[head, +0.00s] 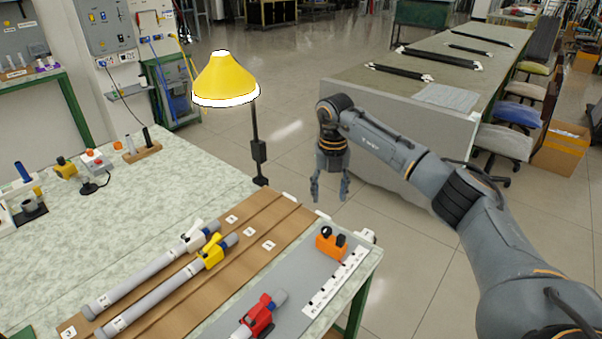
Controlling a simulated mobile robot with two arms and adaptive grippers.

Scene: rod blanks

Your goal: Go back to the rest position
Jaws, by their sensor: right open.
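My right gripper (330,188) hangs pointing down, open and empty, beyond the far right corner of the workbench. Its arm comes in from the right side of the head view. Its fingers are apart and touch nothing. Two grey rods lie side by side on a brown wooden board (262,246), one with a white clamp (196,236) and one with a yellow clamp (211,252). Another grey rod with a red clamp (259,317) lies at the front, partly cut off by the picture's lower edge. My left gripper is not in view.
The workbench (130,215) also carries an orange block (328,242), a white ruler strip (336,283) and small parts at the left. A yellow lamp (225,75) stands behind it. A long table (440,75) with chairs stands back right. Open floor lies between.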

